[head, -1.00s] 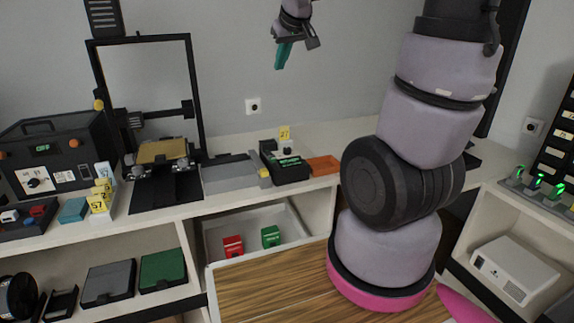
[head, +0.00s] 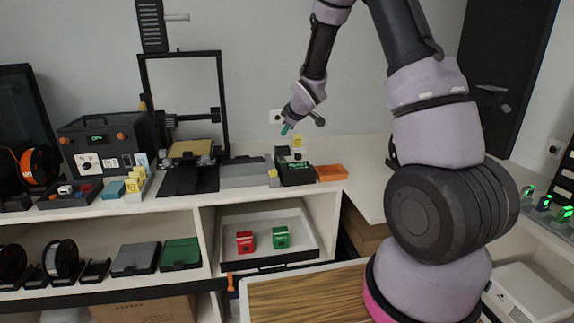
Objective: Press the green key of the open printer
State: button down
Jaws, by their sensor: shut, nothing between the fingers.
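The open printer (head: 183,56) is a black upright frame with a gold-coloured bed (head: 190,148), on the back counter left of centre. A small black control box (head: 295,173) with a lit green screen stands to its right; the green key cannot be made out at this size. My gripper (head: 286,129) points down with teal fingertips held together, above and slightly left of that box, apart from it in the picture. Nothing shows between the fingers. Their exact height over the box is hard to judge.
A yellow tag (head: 297,141) stands behind the control box, and an orange tray (head: 331,173) lies right of it. A dark box (head: 98,140) with a green display stands left of the printer.

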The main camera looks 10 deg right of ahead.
aim_at(286, 163)
jog(key=shift+f, duration=4.4)
jog(key=shift+f, duration=0.1)
jog(key=shift+f, duration=0.3)
